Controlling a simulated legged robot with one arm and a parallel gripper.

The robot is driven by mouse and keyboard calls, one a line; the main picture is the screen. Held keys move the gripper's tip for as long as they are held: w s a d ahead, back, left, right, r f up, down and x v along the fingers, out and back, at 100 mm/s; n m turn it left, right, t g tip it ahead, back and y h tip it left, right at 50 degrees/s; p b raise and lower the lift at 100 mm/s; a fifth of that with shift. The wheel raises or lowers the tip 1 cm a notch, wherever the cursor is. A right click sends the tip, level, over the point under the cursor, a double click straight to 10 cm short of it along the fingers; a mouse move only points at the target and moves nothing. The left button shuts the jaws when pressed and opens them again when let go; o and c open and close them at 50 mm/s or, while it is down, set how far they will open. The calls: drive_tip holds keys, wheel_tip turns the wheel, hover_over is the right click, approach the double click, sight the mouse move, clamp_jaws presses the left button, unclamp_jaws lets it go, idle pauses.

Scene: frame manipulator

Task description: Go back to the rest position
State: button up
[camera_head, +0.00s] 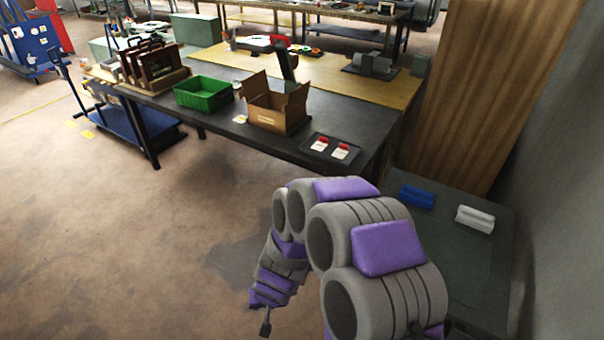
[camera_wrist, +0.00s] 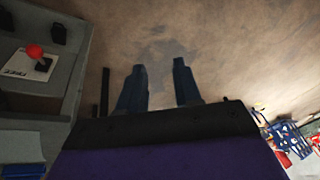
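My gripper (camera_wrist: 159,64) shows in the wrist view with its two dark fingers apart and bare floor between them. Nothing is held. In the head view my grey and purple arm is folded over the floor, in front of the dark workbench. My gripper (camera_head: 265,324) hangs down at the arm's end near the bottom edge, small and dark, well clear of the bench.
The dark workbench (camera_head: 222,130) carries a cardboard box (camera_head: 276,110), a green bin (camera_head: 203,94), picture frames (camera_head: 152,65) and a black tray (camera_head: 318,158) with red-marked cards. A low table (camera_head: 470,262) stands right, beside the wall. The floor at left is open.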

drive_tip(key=s+d+r+g+y, duration=0.1)
drive_tip(key=s+d+r, duration=0.2)
drive_tip(key=r, duration=0.6)
drive_tip(key=s+d+r+g+y, duration=0.1)
drive_tip(key=s+d+r, duration=0.1)
drive_tip(key=r, duration=0.6)
drive_tip(key=s+d+r+g+h, duration=0.1)
drive_tip(key=s+d+r+h, duration=0.1)
drive_tip(key=s+d+r, duration=0.3)
drive_tip(key=s+d+r+m+g+h, duration=0.1)
drive_tip(key=s+d+r, duration=0.5)
drive_tip(key=s+d, duration=0.7)
drive_tip(key=shift+s+d+m+h, duration=0.35)
drive_tip(key=shift+d+h, duration=0.3)
drive_tip(key=shift+h, duration=0.15)
